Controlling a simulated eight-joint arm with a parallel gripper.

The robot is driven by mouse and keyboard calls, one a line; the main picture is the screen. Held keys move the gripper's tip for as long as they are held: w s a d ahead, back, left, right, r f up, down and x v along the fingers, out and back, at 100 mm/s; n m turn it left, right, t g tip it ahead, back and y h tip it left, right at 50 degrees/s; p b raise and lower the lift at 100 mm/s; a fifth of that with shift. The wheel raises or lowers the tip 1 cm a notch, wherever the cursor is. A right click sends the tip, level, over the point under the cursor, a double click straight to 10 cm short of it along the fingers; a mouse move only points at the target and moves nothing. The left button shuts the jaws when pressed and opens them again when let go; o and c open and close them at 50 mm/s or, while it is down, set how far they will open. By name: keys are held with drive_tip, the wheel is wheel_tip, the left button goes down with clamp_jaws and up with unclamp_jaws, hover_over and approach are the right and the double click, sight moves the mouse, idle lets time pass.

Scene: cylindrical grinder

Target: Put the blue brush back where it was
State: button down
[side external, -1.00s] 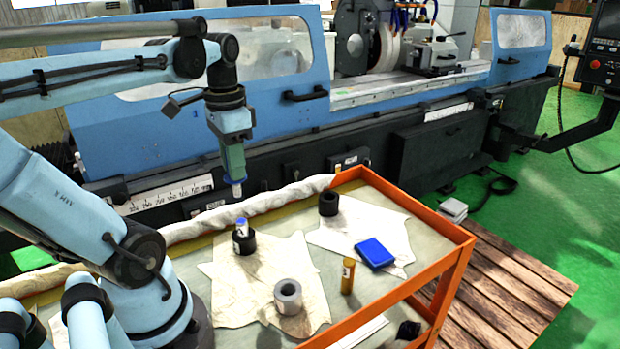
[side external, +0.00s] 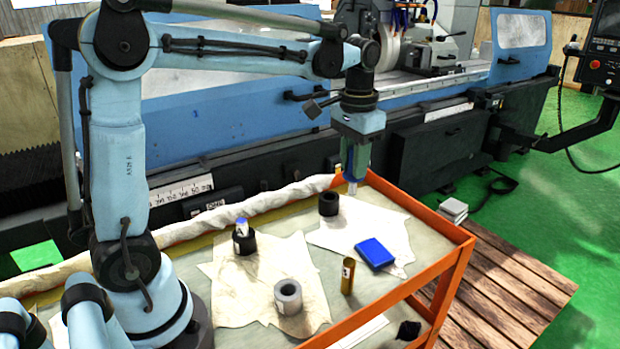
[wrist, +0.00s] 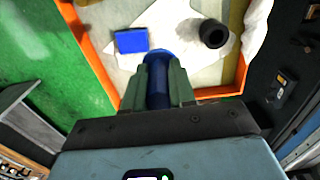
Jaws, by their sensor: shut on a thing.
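My gripper (side external: 355,160) is shut on the blue brush and holds it upright above the right part of the cart, near the cart's back edge. The blue brush (wrist: 158,80) shows as a dark blue cylinder between the green fingers in the wrist view, with a brighter blue end. In the side view its pale lower end (side external: 352,187) sticks out below the fingers, a little right of and above an empty-looking black ring (side external: 328,204). The ring also shows in the wrist view (wrist: 213,34). The fingers hide part of the brush.
A blue box (side external: 375,253) lies on the right cloth. Another black ring (side external: 244,244) holds a small white-and-blue item (side external: 242,226). The orange cart rim (side external: 415,285) and the grinder (side external: 220,115) border the space.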

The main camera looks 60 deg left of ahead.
drive_tip(key=shift+w+a+f, duration=0.45)
drive_tip(key=shift+a+f, duration=1.4)
drive_tip(key=shift+w+a+f, duration=0.4)
drive_tip(key=shift+a+f, duration=1.45)
drive_tip(key=shift+a, duration=0.05)
drive_tip(key=shift+w+a+f, duration=0.45)
drive_tip(key=shift+a+f, duration=1.4)
drive_tip(key=shift+f, duration=0.45)
drive_tip(key=c, duration=0.9)
unclamp_jaws()
drive_tip(key=shift+c, duration=0.2)
wheel_tip(320, 180, up, 13)
drive_tip(key=s+d+f+t, duration=0.2)
drive_tip(key=s+d+t, duration=0.1)
drive_tip(key=s+d, duration=0.4)
drive_tip(key=s+d+f+t, duration=0.2)
drive_tip(key=s+d+t, duration=0.2)
drive_tip(key=s+d, duration=0.3)
drive_tip(key=shift+s+d+f, duration=0.15)
drive_tip(key=shift+d+f, duration=0.2)
drive_tip(key=shift+d, duration=0.05)
